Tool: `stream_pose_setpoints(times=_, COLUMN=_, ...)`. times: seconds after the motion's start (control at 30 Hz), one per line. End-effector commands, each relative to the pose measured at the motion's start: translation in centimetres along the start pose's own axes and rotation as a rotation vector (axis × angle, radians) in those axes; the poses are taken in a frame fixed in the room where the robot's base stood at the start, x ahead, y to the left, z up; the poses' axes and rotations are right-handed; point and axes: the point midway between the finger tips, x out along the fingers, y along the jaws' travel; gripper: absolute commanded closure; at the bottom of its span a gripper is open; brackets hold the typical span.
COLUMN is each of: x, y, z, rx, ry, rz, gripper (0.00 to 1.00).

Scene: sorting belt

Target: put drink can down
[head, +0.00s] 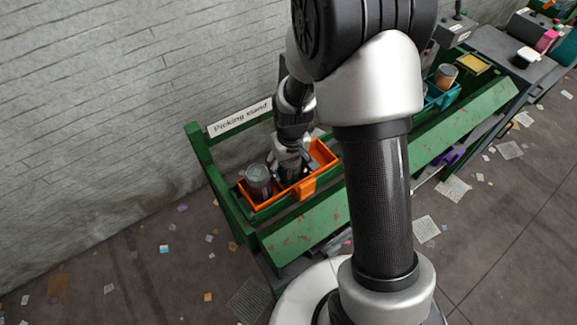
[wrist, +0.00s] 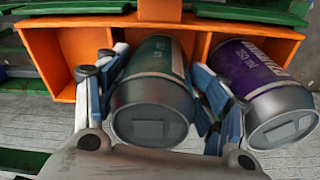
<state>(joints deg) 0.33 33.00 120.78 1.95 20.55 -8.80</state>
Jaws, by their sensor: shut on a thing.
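A green drink can (wrist: 155,85) with a silver end stands between the fingers of my gripper (wrist: 155,78) in the wrist view. My gripper is shut on it, one blue-and-white finger on each side. The can is at an orange divided bin (wrist: 75,58), in line with its middle section; whether its base touches the floor of the bin is hidden. In the head view my gripper (head: 290,158) is down at the orange bin (head: 308,188), covering most of the green can. A purple can (wrist: 257,85) stands in the section beside it, close to one finger; it also shows in the head view (head: 259,181).
The orange bin sits on a green stand with a "Picking stand" sign (head: 240,117). Its section at the left of the wrist view looks empty. A teal bin (head: 440,96) with a can (head: 446,76) is farther right. Paper scraps litter the floor.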

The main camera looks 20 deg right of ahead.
Motion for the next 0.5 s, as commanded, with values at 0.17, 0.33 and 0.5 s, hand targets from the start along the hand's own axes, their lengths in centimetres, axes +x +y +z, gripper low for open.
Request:
stream_pose_setpoints(times=0.17, x=0.82, y=0.08, z=0.93, rx=-0.003, ry=-0.023, rz=-0.001, gripper=0.28)
stream_pose_setpoints(times=0.33, x=0.73, y=0.05, z=0.89, rx=-0.002, ry=-0.022, rz=-0.002, gripper=0.27)
stream_pose_setpoints(times=0.5, x=0.63, y=0.03, z=0.78, rx=-0.001, ry=-0.02, rz=-0.002, gripper=0.27)
